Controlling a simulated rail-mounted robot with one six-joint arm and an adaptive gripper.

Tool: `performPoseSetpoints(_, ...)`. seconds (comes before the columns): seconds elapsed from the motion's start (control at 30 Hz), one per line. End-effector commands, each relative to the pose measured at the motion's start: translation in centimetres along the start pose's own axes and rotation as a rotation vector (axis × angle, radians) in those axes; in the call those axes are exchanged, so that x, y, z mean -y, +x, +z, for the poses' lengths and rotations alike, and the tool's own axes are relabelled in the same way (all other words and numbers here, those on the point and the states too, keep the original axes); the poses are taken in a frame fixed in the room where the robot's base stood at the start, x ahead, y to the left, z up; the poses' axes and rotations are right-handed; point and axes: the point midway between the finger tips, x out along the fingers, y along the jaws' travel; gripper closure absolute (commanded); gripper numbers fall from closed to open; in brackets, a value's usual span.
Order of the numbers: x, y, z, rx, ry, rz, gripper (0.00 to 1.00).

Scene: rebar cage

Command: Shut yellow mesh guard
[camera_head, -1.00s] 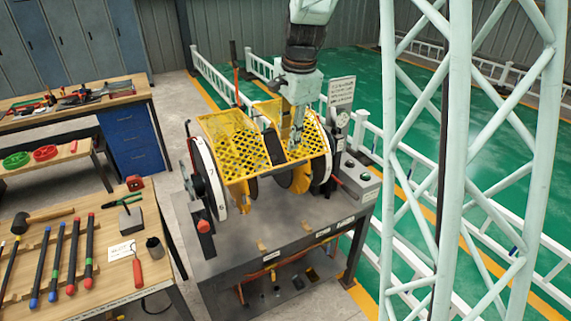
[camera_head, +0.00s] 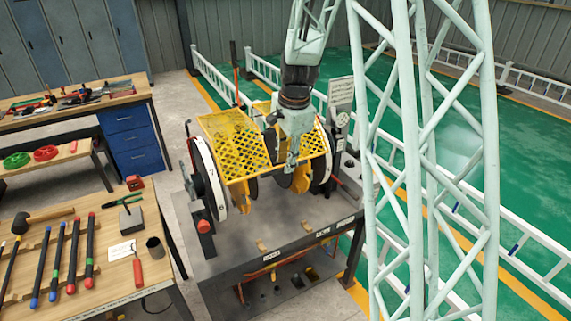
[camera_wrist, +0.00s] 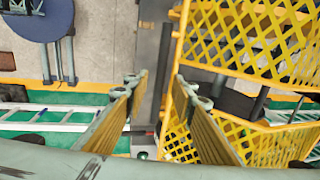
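The yellow mesh guard (camera_head: 236,146) sits over the wheel machine on the grey steel bench, with a left panel and a right panel (camera_head: 313,148). Its left panel slopes down toward the front. My gripper (camera_head: 291,168) hangs in front of the guard, near the middle between the panels, and partly hides the right one. The yellow mesh (camera_wrist: 245,35) is beside and beyond the right finger. I cannot tell whether that finger touches it.
The wooden table (camera_head: 95,300) at left holds bars and hand tools. White railings (camera_head: 215,84) run behind. The bench front (camera_head: 240,232) is mostly clear.

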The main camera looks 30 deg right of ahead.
Motion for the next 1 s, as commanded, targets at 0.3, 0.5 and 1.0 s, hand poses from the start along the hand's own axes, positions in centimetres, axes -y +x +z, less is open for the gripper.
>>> performPoseSetpoints(0.3, 0.0, 1.4, 0.0, 0.000, 0.000, 0.000, 0.76)
performPoseSetpoints(0.5, 0.0, 1.5, 0.0, 0.000, 0.000, 0.000, 0.76)
performPoseSetpoints(1.0, 0.0, 1.5, 0.0, 0.000, 0.000, -0.001, 1.00)
